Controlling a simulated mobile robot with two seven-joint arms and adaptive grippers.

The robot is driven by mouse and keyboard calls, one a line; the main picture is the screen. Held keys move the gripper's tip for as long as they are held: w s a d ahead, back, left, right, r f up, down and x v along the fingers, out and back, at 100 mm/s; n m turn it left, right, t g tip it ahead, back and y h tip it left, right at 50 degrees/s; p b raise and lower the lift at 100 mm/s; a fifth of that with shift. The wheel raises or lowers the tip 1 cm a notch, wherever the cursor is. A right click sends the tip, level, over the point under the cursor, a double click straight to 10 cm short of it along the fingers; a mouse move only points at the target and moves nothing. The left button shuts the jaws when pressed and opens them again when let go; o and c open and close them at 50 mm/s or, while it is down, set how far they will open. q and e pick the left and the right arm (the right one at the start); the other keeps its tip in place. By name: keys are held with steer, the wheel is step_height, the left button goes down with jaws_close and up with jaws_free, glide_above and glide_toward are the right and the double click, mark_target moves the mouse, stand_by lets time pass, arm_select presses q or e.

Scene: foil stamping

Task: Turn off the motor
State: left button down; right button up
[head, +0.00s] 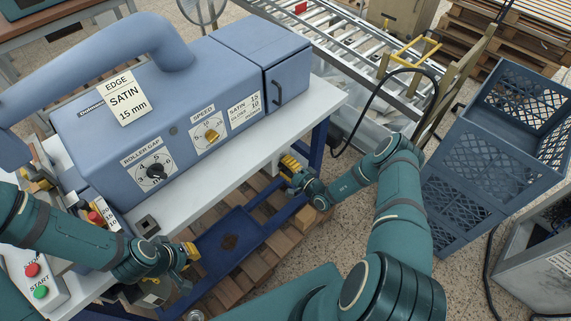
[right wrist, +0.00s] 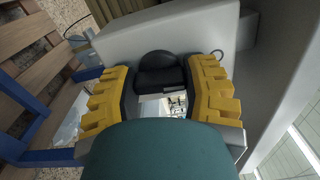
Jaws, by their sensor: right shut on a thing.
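My right gripper (head: 290,165) reaches in at the front right edge of the white table, below the blue machine (head: 190,85). In the right wrist view its yellow fingers (right wrist: 162,72) stand on both sides of a black knob-like part (right wrist: 160,70) on a pale surface, and are shut on it. The head view does not show this part. My left gripper (head: 188,254) has yellow fingers and hangs in front of the table; its opening is unclear. A red button (head: 32,270) and a green button marked START (head: 40,292) sit on a pale box at the lower left.
The machine carries a roller gap dial (head: 155,171) and a speed dial (head: 211,135). Blue crates (head: 460,180) stand to the right. A roller conveyor (head: 330,50) runs behind. A wooden pallet (head: 225,285) lies under the table. A black cable (head: 375,95) hangs near the conveyor.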

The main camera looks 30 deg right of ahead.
steer(key=shift+n, duration=0.6)
steer(key=o, duration=1.2)
steer(key=v, duration=1.2)
